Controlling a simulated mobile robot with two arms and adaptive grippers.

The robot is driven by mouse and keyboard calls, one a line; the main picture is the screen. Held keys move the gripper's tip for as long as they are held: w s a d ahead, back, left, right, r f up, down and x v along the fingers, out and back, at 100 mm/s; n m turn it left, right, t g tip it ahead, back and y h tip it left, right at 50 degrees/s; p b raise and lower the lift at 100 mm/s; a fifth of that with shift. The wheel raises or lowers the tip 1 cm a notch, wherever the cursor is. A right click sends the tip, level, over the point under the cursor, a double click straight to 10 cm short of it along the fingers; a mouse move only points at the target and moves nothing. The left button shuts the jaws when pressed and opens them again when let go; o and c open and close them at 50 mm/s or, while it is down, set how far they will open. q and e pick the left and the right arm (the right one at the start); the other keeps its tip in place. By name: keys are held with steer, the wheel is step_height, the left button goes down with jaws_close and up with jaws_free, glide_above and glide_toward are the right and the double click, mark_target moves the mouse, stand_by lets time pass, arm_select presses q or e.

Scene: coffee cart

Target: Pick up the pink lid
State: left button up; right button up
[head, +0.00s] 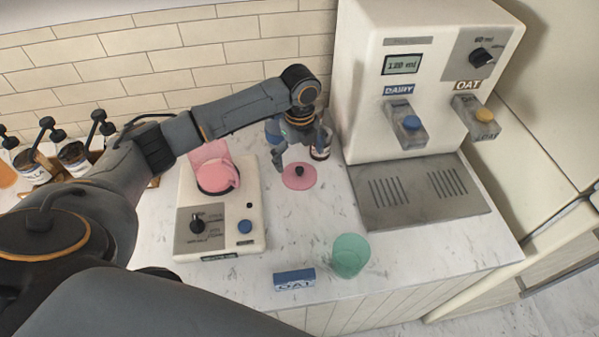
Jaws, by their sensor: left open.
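The pink lid (296,180) is a flat, round, translucent disc with a dark knob on top. It lies on the marble counter between the scale-like machine and the milk dispenser. My left gripper (292,160) is open just above and behind the lid, with its fingers pointing down. One finger comes down near the lid's left edge; I cannot tell whether it touches. The lid's far edge is partly hidden by the gripper. My right gripper is not in view.
A green cup (350,257) and a blue OAT block (294,279) are near the front edge. The dispenser (428,60) is right.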

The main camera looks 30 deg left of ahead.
mark_target(299, 170)
arm_select(q)
steer(key=shift+f+p, duration=0.7)
steer(key=shift+f, duration=1.6)
steer(key=shift+s, duration=0.1)
jaws_close()
